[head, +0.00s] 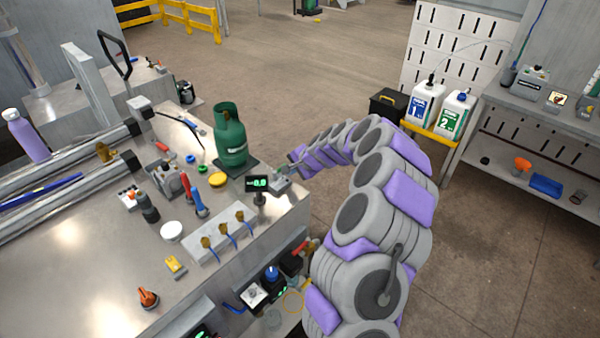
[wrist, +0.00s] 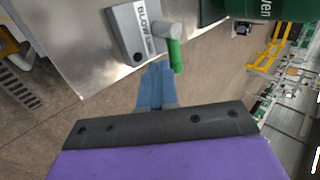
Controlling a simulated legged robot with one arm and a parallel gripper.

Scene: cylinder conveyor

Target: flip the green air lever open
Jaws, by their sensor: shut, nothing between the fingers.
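The green air lever (wrist: 175,57) shows in the wrist view as a short green handle below a light grey round knob. It belongs to a grey block (wrist: 127,32) lettered "BLOW", at the edge of a metal bench. My gripper (wrist: 157,70) is shut and empty, its blue fingertips just left of the lever's lower end. I cannot tell whether they touch it. In the head view, the block (head: 280,186) sits at the bench corner at my arm's end; the lever is too small to make out there.
A green gas bottle (head: 230,135) stands on the metal bench (head: 90,235) close to the block. A small display (head: 257,184) reading 0.0 stands nearer the camera. Open floor (head: 330,60) lies beyond the bench.

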